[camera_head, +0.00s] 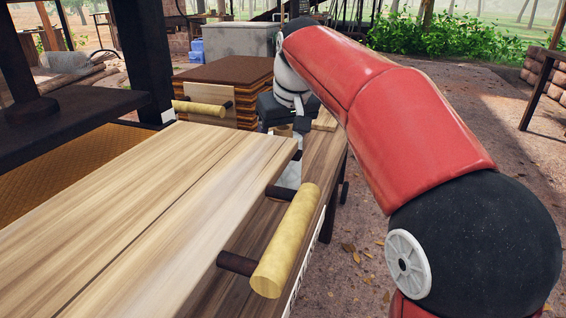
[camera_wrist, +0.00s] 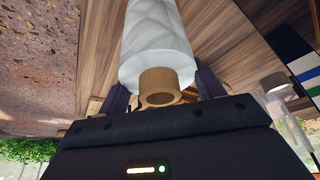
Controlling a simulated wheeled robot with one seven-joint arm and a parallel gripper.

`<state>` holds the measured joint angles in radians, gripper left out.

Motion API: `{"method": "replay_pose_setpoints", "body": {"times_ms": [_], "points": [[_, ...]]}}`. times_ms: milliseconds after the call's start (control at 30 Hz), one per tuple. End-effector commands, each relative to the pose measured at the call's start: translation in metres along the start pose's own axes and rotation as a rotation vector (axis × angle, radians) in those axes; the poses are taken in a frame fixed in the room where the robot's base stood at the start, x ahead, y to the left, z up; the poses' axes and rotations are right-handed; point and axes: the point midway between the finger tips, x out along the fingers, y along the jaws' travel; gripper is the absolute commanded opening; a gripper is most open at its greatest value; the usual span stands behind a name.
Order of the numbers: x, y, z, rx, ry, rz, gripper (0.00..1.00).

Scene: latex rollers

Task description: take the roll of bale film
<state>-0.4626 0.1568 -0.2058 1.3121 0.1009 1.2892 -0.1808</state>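The roll of bale film shows in the wrist view as a white roll (camera_wrist: 158,45) with a tan cardboard core (camera_wrist: 158,86) sticking out toward the camera. My gripper (camera_wrist: 165,92) has its dark fingers apart on either side of the core, with gaps beside it. The fingertips are partly hidden at the white body, and I cannot tell whether they touch it. In the head view, my gripper (camera_head: 284,116) points down at the far end of the wooden table. A white part of the roll (camera_head: 289,174) shows below it, partly hidden by the table fittings.
A pale wooden board (camera_head: 150,200) fills the near table. Stacked brown sheets (camera_head: 222,72) stand behind. Open ground lies to the right.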

Motion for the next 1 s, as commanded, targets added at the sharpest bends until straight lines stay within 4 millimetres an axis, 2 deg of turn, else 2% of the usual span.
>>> {"method": "replay_pose_setpoints", "body": {"times_ms": [67,300,667,1000], "points": [[0.0,0.0,0.0,0.0,0.0,0.0,0.51],[0.0,0.0,0.0,0.0,0.0,0.0,0.19],[-0.008,0.0,-0.004,0.0,0.003,0.0,0.19],[-0.053,0.001,-0.023,0.0,0.004,0.001,0.19]]}}
